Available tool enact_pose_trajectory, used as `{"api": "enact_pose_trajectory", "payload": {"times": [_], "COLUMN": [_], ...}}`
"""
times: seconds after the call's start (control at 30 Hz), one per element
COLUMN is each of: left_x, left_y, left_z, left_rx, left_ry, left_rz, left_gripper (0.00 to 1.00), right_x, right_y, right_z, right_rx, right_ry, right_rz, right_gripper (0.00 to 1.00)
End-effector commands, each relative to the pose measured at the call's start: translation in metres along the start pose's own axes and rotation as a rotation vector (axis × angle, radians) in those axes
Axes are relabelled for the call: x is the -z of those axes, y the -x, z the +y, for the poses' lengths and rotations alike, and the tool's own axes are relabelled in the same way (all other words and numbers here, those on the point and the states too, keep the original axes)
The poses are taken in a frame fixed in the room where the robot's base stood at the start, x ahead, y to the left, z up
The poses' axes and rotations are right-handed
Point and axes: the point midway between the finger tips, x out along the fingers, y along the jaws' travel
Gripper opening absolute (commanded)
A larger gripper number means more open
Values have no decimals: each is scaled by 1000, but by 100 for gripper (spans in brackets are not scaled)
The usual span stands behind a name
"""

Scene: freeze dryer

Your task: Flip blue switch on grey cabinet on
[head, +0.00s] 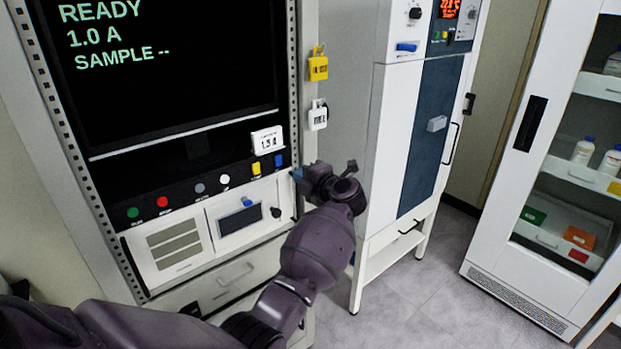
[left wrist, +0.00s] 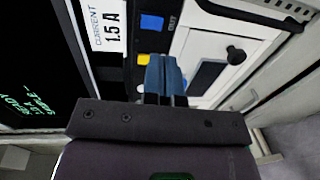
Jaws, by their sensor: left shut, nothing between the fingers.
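A blue switch (head: 278,160) sits at the right end of the control row on the grey rack cabinet (head: 300,60), below the black screen. It also shows as a blue square (left wrist: 151,22) at the top of the left wrist view. My left gripper (head: 297,174) is just right of and below this switch in the head view. Its blue fingers (left wrist: 165,76) are shut and empty, and appear apart from the switch in the wrist view. Another blue switch-like part (head: 406,47) is on the tall pale cabinet at right. My right gripper is not in view.
The row also holds a yellow switch (head: 256,168) and coloured buttons, with a "1.5 A" card (head: 267,141) above. A black knob (head: 276,212) is below. Yellow (head: 318,68) and white (head: 318,115) tags hang on the rack's right side. Open floor (head: 410,290) lies at right.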

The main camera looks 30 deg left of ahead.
Motion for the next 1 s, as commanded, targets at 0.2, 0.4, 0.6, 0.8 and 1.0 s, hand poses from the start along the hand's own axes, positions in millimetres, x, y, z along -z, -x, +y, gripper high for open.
{"api": "enact_pose_trajectory", "payload": {"times": [0.2,0.4,0.6,0.8,1.0], "left_x": [0,0,0,0,0], "left_y": [-39,-65,-77,-78,-78], "left_z": [2,2,1,0,0], "left_rx": [-3,-3,-1,-1,-3], "left_ry": [-2,-1,0,0,1], "left_rz": [2,0,0,-1,-1], "left_gripper": [0,0,0,0,0], "right_x": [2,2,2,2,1], "right_y": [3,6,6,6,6], "right_z": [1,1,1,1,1], "right_rx": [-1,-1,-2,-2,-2], "right_ry": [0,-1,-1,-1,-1], "right_rz": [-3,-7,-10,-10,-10], "right_gripper": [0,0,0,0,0]}}
